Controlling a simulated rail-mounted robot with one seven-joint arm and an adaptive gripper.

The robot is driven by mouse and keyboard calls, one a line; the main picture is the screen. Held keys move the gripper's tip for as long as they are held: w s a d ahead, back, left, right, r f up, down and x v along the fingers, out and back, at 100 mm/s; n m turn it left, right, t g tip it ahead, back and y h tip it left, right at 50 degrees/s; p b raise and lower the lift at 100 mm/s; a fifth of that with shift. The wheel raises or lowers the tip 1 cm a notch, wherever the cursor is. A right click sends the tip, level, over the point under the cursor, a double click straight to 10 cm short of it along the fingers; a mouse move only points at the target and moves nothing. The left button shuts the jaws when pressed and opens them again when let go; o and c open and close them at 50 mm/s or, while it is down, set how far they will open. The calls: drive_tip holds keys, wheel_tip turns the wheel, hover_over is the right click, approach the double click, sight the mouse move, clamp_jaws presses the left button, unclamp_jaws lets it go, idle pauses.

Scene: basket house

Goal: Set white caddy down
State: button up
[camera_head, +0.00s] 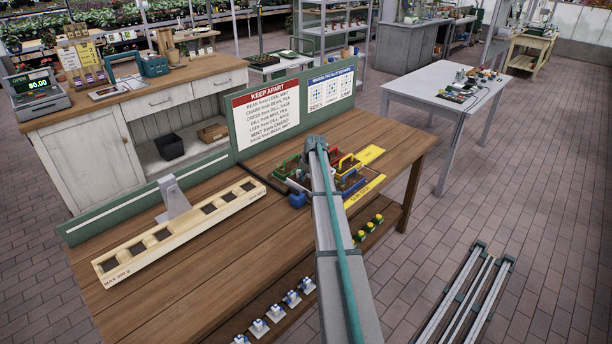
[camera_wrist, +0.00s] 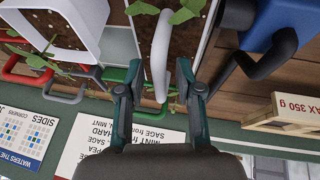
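The white handle (camera_wrist: 161,55) of a caddy stands between the two fingers of my gripper (camera_wrist: 160,78) in the wrist view. A narrow gap shows on each side of the handle, so the fingers look parted around it. Brown soil and green leaves (camera_wrist: 186,12) show beside the handle; the caddy's base and what it rests on are hidden. Another white-walled container (camera_wrist: 88,22) with soil and a seedling is at upper left. In the head view my arm covers the gripper and the white caddy among the coloured caddies on the wooden bench (camera_head: 215,262).
A wooden rack (camera_head: 180,232) marked with a weight limit lies to the left. A KEEP APART sign (camera_head: 266,113) stands along the back edge. Bare bench lies in front of the rack.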

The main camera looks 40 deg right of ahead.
drive_tip(key=shift+r, duration=0.1)
drive_tip(key=b+v, duration=0.3)
drive_tip(key=v, duration=0.9)
